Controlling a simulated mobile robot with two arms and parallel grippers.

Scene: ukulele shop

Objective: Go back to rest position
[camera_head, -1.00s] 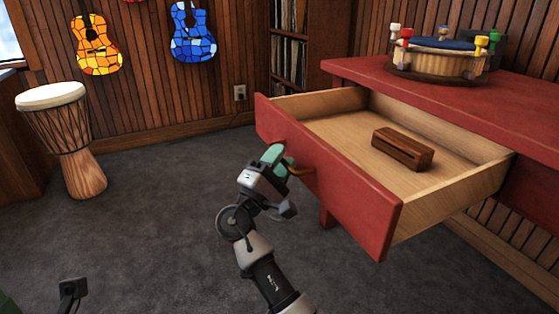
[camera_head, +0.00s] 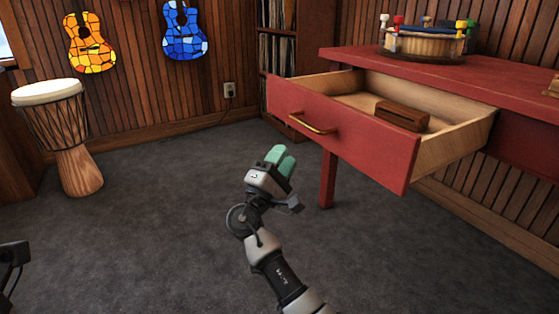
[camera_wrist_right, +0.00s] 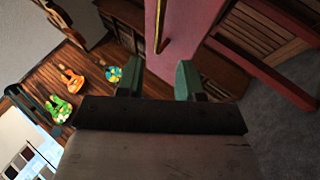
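My right gripper (camera_head: 281,158) is open and empty, with its green fingertips apart from the drawer handle. The wrist view shows a clear gap between the two right fingers (camera_wrist_right: 158,82). The red drawer (camera_head: 345,130) is pulled out from the red table, and its brass handle (camera_head: 305,123) is free. The handle also shows in the wrist view (camera_wrist_right: 160,28), ahead of the fingers. Only a dark part of my left arm shows at the left edge of the head view; its fingers are out of sight.
A dark wooden block (camera_head: 402,115) lies in the drawer. A round wooden item with colored pegs (camera_head: 425,42) stands on the red table (camera_head: 480,80). A drum (camera_head: 60,135) stands at the left. The grey carpet (camera_head: 165,230) between is clear.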

